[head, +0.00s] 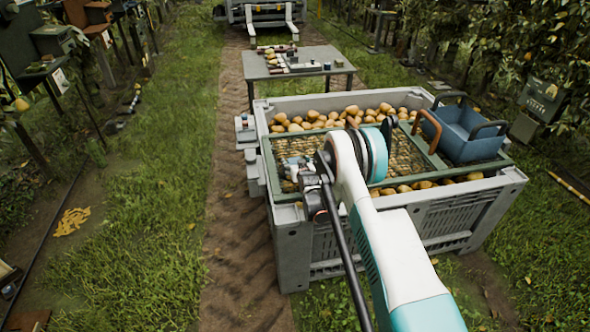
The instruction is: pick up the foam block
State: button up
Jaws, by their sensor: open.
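I cannot pick out the foam block with certainty. My white and teal arm reaches over the large grey crate (300,235) from the lower right. My gripper (290,171) is small and partly hidden by its dark wrist parts. It is open, above the left part of the green-framed mesh on the crate. What lies directly beneath it is hidden or too small to tell. The table (337,80) beyond the crate holds several small items, too small to name surely.
Tree rows and boxes (540,100) line both sides.

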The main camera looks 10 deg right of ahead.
jog(key=x, duration=0.2)
jog(key=shift+w+f+b, duration=0.2)
jog(key=shift+b, duration=0.1)
jog(key=c, duration=1.1)
jog(key=shift+o, duration=0.2)
jog(key=shift+r, duration=0.2)
